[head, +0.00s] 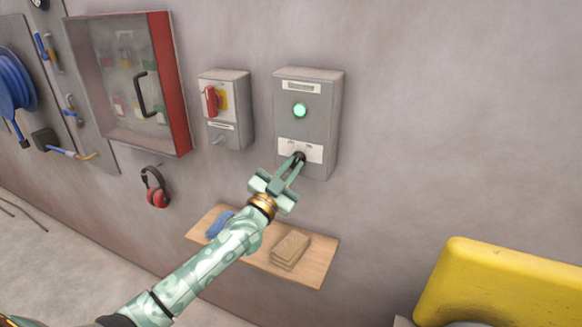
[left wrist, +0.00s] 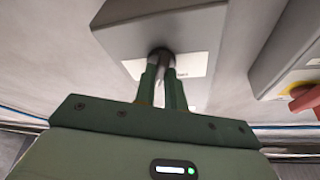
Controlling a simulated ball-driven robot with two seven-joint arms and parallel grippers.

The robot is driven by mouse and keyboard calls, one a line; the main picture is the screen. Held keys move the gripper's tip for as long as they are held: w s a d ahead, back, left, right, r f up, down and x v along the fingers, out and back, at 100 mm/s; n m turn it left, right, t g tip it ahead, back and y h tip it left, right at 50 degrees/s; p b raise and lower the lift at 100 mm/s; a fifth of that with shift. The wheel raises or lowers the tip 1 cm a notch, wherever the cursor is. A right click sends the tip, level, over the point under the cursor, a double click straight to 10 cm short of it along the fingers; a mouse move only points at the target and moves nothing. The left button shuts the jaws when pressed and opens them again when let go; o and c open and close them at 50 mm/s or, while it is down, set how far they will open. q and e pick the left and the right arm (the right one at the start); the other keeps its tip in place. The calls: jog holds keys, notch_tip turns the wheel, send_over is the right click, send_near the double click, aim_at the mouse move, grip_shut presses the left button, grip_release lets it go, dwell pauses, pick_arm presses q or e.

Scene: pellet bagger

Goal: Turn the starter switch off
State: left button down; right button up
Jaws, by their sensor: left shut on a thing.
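The starter box (head: 318,90) is a grey wall box with a lit green lamp (head: 300,110). Below the lamp is a white label plate (head: 314,152) with a dark knob, the starter switch, at its middle. My left gripper (head: 298,157) reaches up from below and is shut on the switch knob. In the left wrist view the two green fingers (left wrist: 161,72) close on the dark round knob (left wrist: 160,54) in front of the white label. The fingers hide part of the knob, so its exact angle is unclear. My right gripper is not in view.
Left of the starter box is a smaller grey box (head: 235,85) with a red handle (head: 211,100). A red-edged cabinet (head: 168,60) hangs further left. Red ear muffs (head: 155,187) hang below. A wooden shelf (head: 312,270) is under my arm. A yellow object (head: 500,285) stands lower right.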

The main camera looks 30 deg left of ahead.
pick_arm(q)
jog(key=n+y+p, duration=0.2)
jog(key=n, duration=0.2)
jog(key=n+y+p, duration=0.2)
jog(key=n, duration=0.2)
jog(key=shift+d+r+n+t, duration=0.15)
jog(key=shift+d+n+t, duration=0.05)
jog(key=shift+n+t, duration=0.1)
jog(key=n+y+p, duration=0.3)
jog(key=n, duration=0.2)
jog(key=shift+d+n, duration=0.1)
jog(key=shift+n, duration=0.2)
jog(key=shift+n+g+y+p, duration=0.4)
jog(key=shift+n+g+y, duration=0.25)
jog(key=shift+n, duration=0.35)
jog(key=c, duration=1.5)
grip_release()
jog(key=shift+o, duration=0.2)
